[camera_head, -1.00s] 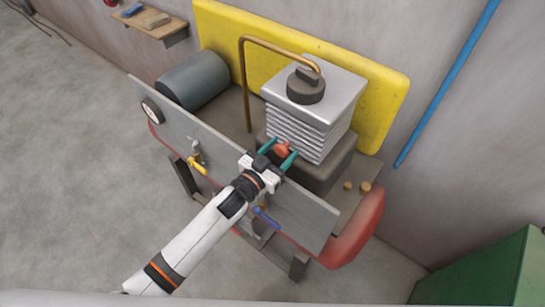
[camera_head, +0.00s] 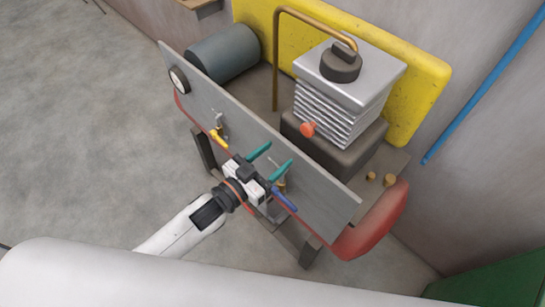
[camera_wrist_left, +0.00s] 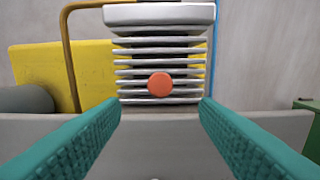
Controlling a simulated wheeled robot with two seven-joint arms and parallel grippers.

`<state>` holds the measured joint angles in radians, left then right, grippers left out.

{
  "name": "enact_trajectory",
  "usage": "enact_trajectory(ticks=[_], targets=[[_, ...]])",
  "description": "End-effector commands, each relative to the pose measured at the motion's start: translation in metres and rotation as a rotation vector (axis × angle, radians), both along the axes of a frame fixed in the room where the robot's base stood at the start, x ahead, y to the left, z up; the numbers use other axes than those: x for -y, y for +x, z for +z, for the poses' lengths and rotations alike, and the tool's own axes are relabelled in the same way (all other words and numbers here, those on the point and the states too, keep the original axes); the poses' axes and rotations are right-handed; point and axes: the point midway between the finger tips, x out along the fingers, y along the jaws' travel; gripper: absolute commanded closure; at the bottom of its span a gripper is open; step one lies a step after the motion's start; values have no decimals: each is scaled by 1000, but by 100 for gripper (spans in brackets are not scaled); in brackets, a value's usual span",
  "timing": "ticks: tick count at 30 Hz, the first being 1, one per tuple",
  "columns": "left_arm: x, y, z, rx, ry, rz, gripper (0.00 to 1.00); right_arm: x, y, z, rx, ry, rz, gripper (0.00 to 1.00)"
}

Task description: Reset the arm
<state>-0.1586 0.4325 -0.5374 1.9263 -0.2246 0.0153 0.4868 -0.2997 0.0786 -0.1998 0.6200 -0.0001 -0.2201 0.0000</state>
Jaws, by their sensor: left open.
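My left gripper (camera_head: 270,158) is open and empty, its two teal fingers spread in front of the grey panel (camera_head: 290,163). In the left wrist view the fingers (camera_wrist_left: 158,125) reach in from both sides with nothing between them. An orange-red round knob (camera_head: 308,129) sits at the front of the silver finned block (camera_head: 340,108), beyond the panel and clear of the fingers. The knob also shows in the left wrist view (camera_wrist_left: 160,84), between and beyond the fingertips. My right gripper is not in view.
A yellow-handled valve (camera_head: 219,139) and a blue handle (camera_head: 284,200) are on the panel's near side, the blue one close beside my left gripper. A brass pipe (camera_head: 275,60) arches over the block. Open floor lies left.

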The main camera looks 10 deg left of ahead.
Motion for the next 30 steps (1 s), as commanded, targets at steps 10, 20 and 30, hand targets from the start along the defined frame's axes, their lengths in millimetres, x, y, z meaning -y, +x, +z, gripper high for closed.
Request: enact_trajectory(ticks=[10, 20, 30], targets=[[0, 1, -3, -4, 3, 3, 44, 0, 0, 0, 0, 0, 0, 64], [-59, 5, -161, -281, 180, 182, 44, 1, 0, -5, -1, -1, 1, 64], [-142, -113, -375, -773, 424, 352, 44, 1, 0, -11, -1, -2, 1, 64]])
